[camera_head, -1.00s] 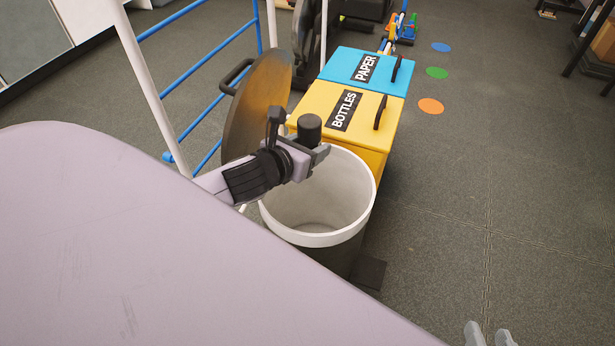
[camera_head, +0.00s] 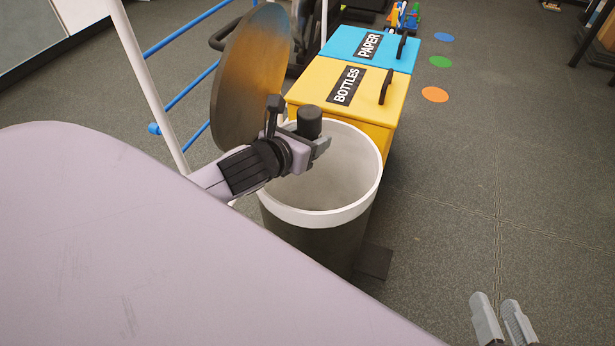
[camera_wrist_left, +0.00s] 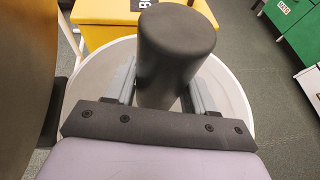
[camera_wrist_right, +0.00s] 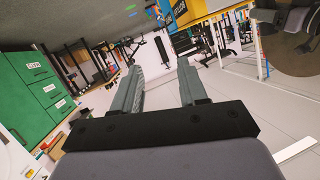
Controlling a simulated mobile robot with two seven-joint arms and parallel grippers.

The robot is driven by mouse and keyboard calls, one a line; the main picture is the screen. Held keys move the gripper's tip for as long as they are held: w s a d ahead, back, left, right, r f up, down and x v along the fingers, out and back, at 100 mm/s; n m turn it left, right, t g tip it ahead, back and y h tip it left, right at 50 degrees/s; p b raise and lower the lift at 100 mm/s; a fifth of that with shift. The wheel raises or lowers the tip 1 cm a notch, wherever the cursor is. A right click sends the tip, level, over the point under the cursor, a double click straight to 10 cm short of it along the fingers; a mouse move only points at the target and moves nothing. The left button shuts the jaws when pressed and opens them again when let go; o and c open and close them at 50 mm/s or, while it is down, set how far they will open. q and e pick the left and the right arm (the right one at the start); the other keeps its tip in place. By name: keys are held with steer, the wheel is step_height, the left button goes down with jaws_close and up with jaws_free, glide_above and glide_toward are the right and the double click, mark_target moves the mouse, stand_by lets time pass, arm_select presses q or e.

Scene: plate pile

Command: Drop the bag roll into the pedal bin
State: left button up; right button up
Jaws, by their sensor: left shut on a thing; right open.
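The black bag roll (camera_head: 309,121) is a dark cylinder standing upright in my left gripper (camera_head: 318,142). That gripper is shut on it, over the left side of the pedal bin's opening. In the left wrist view the roll (camera_wrist_left: 176,50) sits between the two fingers (camera_wrist_left: 158,92). The pedal bin (camera_head: 318,217) has a white rim, a pale, empty-looking inside and a dark outer body. Its round lid (camera_head: 240,85) is up, tilted behind the gripper. A dark pedal (camera_head: 374,261) shows at the base. My right gripper (camera_head: 504,318) is open and empty, low at the right.
A yellow BOTTLES box (camera_head: 350,95) and a blue PAPER box (camera_head: 371,47) stand behind the bin. A blue and white rail frame (camera_head: 190,80) is at the left. Coloured floor dots lie at the upper right. The floor to the right is clear.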

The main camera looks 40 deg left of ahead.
arm_select(q)
steer(key=o, duration=1.2)
steer(key=shift+s+r+p, duration=0.25)
steer(key=shift+s+p, duration=0.1)
steer(key=shift+s, duration=0.1)
steer(key=p+v, duration=0.2)
steer(key=v, duration=0.4)
steer(key=shift+s, duration=0.1)
arm_select(e)
steer(key=shift+w+a+r+m+g+y, duration=0.15)
steer(key=shift+a+m+g, duration=0.1)
steer(key=shift+a, duration=0.15)
steer(key=shift+a+r+m+g+y, duration=0.15)
steer(key=shift+a+g, duration=0.1)
steer(key=shift+a, duration=0.15)
steer(key=shift+f, duration=0.1)
